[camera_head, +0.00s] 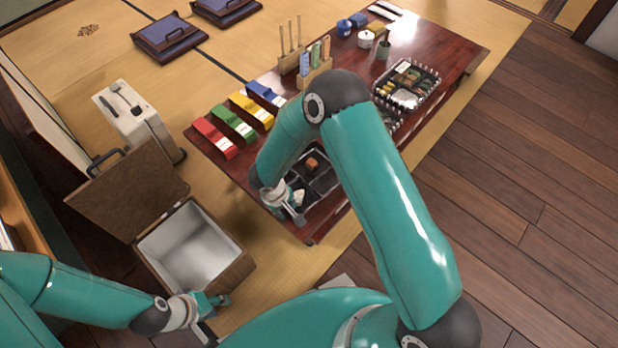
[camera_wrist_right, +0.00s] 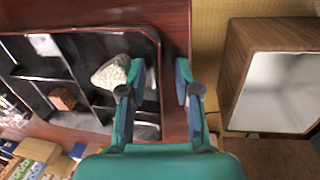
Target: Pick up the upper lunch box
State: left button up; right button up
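A black compartmented lunch box (camera_head: 322,187) sits at the near end of the dark red table, partly hidden by my right arm. It holds a brown piece and a white rice ball; the wrist view shows its compartments and rim (camera_wrist_right: 90,30). Whether it is stacked on another box I cannot tell. My right gripper (camera_head: 294,212) is at its near-left edge. In the wrist view the gripper (camera_wrist_right: 159,85) is open, one finger inside by the rice ball (camera_wrist_right: 110,73), the other outside the wall. My left gripper (camera_head: 212,308) is beside the open case; its opening is unclear.
An open brown case (camera_head: 222,283) with a pale, empty interior stands on the floor left of the table (camera_head: 450,75). Another filled lunch box (camera_head: 432,78) is farther up the table. Colored blocks (camera_head: 212,137) line the left edge. A silver case (camera_head: 150,125) stands behind.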

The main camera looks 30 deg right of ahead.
jog(key=shift+f, duration=0.1)
grip_shut()
dwell(0.6)
